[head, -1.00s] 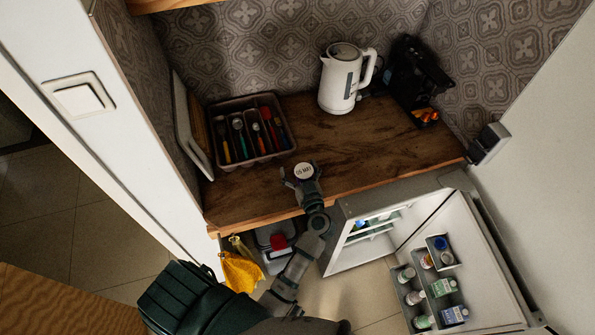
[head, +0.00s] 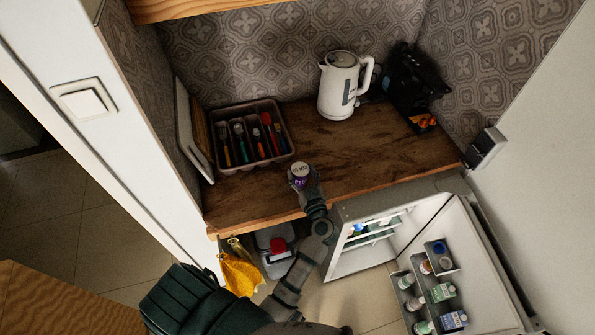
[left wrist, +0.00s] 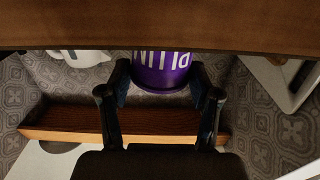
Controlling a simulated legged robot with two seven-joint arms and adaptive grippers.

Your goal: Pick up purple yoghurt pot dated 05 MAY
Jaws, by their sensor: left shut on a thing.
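The purple yoghurt pot (head: 300,172) has a pale lid with small dark print, and its purple side shows below the lid in the head view. In the left wrist view the purple pot (left wrist: 162,74) with white letters sits between the two fingers. My left gripper (head: 303,183) is shut on the pot at the front part of the wooden counter (head: 350,155). I cannot tell whether the pot touches the counter. My right gripper is not in view.
A cutlery tray (head: 287,150) stands at the back left, a white kettle (head: 338,90) and a black machine (head: 408,85) at the back right. The open fridge (head: 350,270) is below right, its door rack (head: 403,308) holding several bottles. The counter's middle is clear.

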